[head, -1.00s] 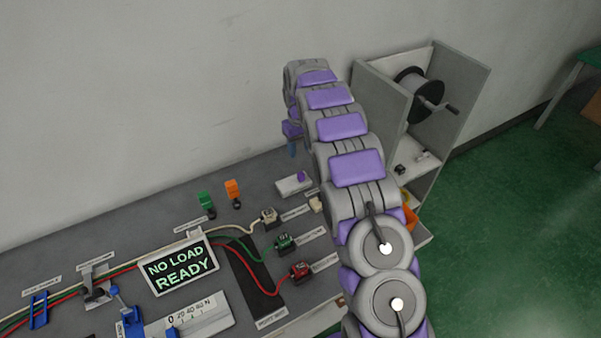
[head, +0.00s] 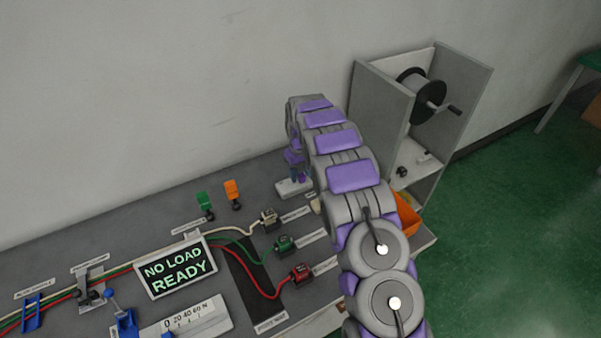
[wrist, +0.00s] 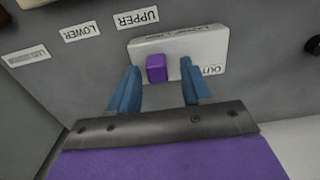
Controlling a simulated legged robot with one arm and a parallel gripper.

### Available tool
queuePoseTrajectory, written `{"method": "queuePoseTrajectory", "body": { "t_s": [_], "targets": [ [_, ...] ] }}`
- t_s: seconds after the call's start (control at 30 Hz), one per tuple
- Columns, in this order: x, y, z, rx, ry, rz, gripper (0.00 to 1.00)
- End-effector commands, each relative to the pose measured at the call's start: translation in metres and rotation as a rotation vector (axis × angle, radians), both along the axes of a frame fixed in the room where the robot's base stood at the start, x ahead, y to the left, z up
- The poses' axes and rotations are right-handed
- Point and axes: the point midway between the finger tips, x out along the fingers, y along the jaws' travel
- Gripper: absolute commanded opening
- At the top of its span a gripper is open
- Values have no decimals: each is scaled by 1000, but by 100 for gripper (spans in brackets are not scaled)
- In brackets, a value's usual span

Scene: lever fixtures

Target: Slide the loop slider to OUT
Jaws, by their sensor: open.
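The loop slider is a white block with a purple knob (wrist: 157,69), seen in the wrist view. Its housing (wrist: 210,44) carries an "OUT" label at its right end in that view, and the knob sits left of that label. My gripper (wrist: 160,80) is open, with its two blue fingers at the near edge of the housing. The knob is between the fingertips, closer to the left finger. I cannot tell whether a finger touches it. In the head view the white housing (head: 289,189) shows at the back of the bench, just under my gripper (head: 300,176), and the knob is hidden.
Labels "UPPER" (wrist: 138,18) and "LOWER" (wrist: 80,31) lie beside the slider. In the head view, green (head: 204,199) and orange (head: 232,189) pieces, wired connectors and a "NO LOAD READY" display (head: 176,266) stand to the left. A grey spool cabinet (head: 445,110) stands to the right.

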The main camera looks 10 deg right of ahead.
Motion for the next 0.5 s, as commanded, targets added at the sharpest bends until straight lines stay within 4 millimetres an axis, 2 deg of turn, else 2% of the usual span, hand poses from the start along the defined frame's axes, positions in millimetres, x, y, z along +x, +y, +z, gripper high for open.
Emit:
{"method": "queuePoseTrajectory", "body": {
  "t_s": [0.07, 0.5],
  "targets": [
    [0, -1, 0, 1, 0, 0, 46],
    [0, 0, 0, 0, -1, 0, 4]
  ]
}}
